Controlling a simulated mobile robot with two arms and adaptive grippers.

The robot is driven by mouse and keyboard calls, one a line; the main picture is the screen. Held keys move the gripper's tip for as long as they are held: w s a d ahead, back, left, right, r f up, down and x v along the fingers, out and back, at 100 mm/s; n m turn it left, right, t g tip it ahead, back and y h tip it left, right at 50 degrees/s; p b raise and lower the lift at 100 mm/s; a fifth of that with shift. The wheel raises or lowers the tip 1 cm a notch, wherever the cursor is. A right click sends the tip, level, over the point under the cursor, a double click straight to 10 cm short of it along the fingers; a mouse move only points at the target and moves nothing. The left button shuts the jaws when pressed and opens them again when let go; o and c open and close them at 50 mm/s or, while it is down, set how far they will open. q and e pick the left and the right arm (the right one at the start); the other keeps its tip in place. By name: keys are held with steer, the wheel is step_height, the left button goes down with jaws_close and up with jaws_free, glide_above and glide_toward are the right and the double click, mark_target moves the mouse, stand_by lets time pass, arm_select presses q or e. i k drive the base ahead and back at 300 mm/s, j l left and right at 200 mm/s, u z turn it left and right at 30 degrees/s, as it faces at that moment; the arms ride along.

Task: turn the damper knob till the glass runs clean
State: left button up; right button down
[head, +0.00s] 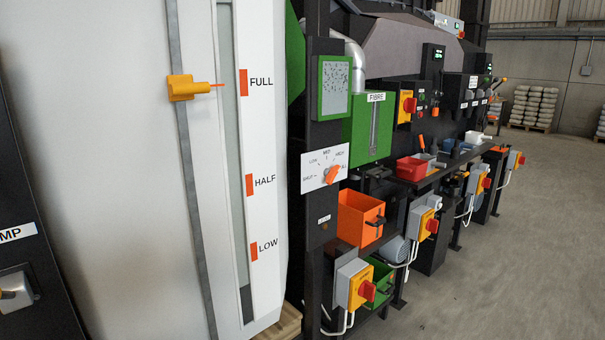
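The orange damper knob (332,174) sits on a white dial plate (325,168) fixed to a black post. Small words ring the knob, with the left one looking like SHUT and the right one ending in L; the knob lies slanted near the right one. A narrow upright clear strip (374,128) shows on the green FIBRE box (367,130). Neither of my grippers is in view.
A tall white bin with FULL, HALF and LOW marks (262,182) and a yellow slider (188,88) fills the left. Below the knob are an orange bin (360,216) and a red-yellow switch box (354,286). Grey floor (510,240) is open at the right.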

mark_target(330, 175)
steer(key=i+l+u, duration=0.15)
steer(key=l, duration=0.15)
steer(key=i+l+u, duration=0.15)
steer(key=l, duration=0.2)
steer(key=i+l+u, duration=0.1)
steer(key=l, duration=0.25)
steer(key=i+l+u, duration=0.15)
steer(key=l, duration=0.2)
steer(key=i+l+u, duration=0.15)
steer(key=l, duration=0.25)
steer(key=k, duration=0.05)
